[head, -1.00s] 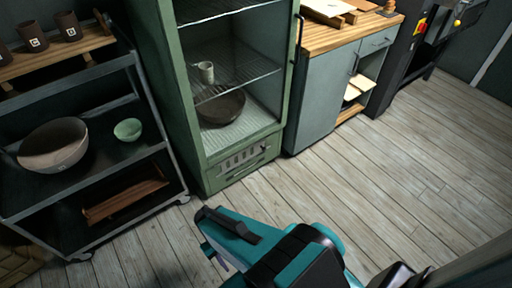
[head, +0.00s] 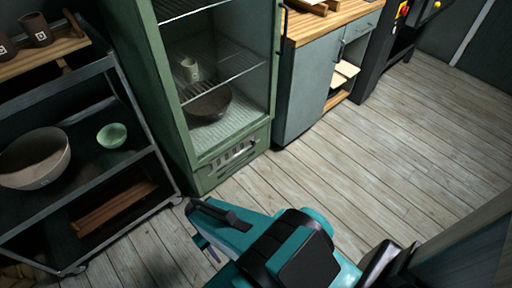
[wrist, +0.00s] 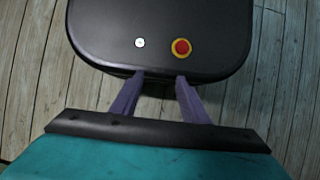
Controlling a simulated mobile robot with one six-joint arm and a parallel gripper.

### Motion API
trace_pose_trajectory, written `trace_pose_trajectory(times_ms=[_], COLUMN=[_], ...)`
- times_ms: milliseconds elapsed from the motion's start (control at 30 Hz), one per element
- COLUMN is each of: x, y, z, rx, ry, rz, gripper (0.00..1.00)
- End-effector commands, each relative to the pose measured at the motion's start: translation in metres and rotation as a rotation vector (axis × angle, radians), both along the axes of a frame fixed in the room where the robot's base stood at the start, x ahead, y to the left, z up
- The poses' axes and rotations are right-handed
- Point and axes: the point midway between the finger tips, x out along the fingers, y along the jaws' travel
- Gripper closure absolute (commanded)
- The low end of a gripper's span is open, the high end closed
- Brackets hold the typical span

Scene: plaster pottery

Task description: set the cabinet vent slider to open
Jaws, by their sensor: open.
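The green cabinet (head: 165,110) stands at the upper middle left of the head view, with shelves in its open-looking upper part. Its vent (head: 234,156) is a slotted panel low on the front. A small dark spot at the right end of the slots may be the slider; its setting is too small to tell. My gripper (wrist: 160,80) is open and empty, its two purple fingers apart in the wrist view. In the head view my teal arm is in the lower middle, in front of and below the cabinet, clear of the vent.
A dark cart (head: 150,215) with a large bowl (head: 35,160) and a small green bowl (head: 112,135) stands left of the cabinet. A grey counter (head: 305,90) with a wooden top stands to its right. The plank floor (head: 390,170) at right is clear.

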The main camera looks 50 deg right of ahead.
Motion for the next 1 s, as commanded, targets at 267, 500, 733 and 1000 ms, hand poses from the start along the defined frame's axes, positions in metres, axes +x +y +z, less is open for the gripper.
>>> trace_pose_trajectory(times_ms=[267, 500, 733, 1000], x=[0.021, 0.064, 0.115, 0.177], y=[0.003, 0.004, -0.012, -0.059], z=[-0.033, -0.068, -0.093, -0.113], rx=[0.063, 0.17, 0.285, 0.442], ry=[-0.013, -0.028, -0.038, -0.045], rz=[-0.238, -0.606, -0.967, -1.376], gripper=[0.59, 0.59, 0.59, 0.59])
